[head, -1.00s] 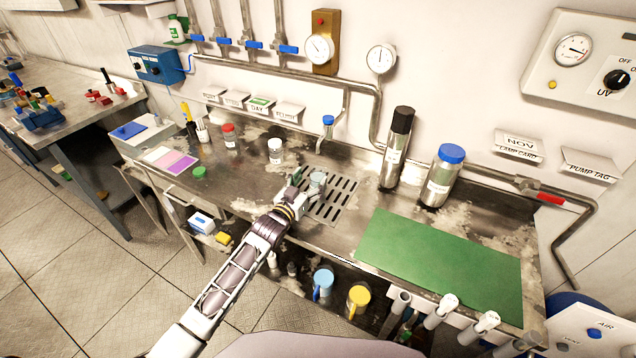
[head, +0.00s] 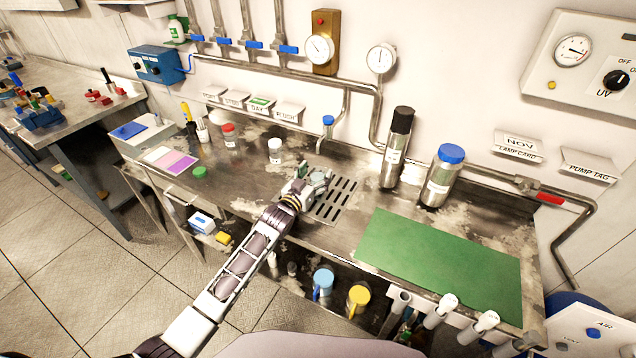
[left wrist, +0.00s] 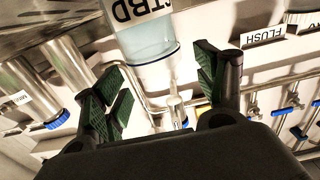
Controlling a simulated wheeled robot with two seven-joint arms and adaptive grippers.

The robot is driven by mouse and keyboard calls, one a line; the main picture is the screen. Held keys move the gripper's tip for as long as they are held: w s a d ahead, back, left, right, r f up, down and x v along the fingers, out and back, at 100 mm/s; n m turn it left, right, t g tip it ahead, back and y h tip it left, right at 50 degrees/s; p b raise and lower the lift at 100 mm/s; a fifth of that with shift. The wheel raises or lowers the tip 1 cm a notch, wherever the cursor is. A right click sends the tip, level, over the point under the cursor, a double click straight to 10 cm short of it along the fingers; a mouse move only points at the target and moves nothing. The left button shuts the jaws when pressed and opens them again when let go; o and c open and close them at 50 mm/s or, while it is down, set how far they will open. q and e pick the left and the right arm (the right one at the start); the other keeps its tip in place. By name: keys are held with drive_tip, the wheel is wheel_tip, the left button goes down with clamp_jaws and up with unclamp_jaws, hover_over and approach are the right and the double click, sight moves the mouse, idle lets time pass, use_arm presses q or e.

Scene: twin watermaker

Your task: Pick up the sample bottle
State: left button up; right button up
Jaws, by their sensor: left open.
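The sample bottle appears to be the clear one with pale blue liquid and a label ending in "TBD" (left wrist: 148,40), at the top of the left wrist view. It lies between the lines of my two green-padded fingers. In the head view, a small grey-green round top (head: 318,178), probably this bottle, shows at the fingers by the drain grate. My left gripper (head: 311,177) is open there, low over the bench. In the left wrist view, my left gripper (left wrist: 160,82) has a finger on each side, with a gap to the bottle. Contact cannot be told. My right gripper is not in view.
A white-capped jar (head: 275,151) stands behind and left of the gripper. A tall black-topped cylinder (head: 397,148) and a blue-capped bottle (head: 440,175) stand to the right. A tap (head: 327,125) hangs behind the grate (head: 340,199). The green mat (head: 440,262) is clear.

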use_arm(q)
drive_tip(key=shift+x, duration=1)
drive_tip(key=shift+s, duration=0.1)
drive_tip(key=shift+c, duration=0.6)
clamp_jaws()
drive_tip(key=shift+r, duration=0.25)
drive_tip(key=shift+r, duration=0.1)
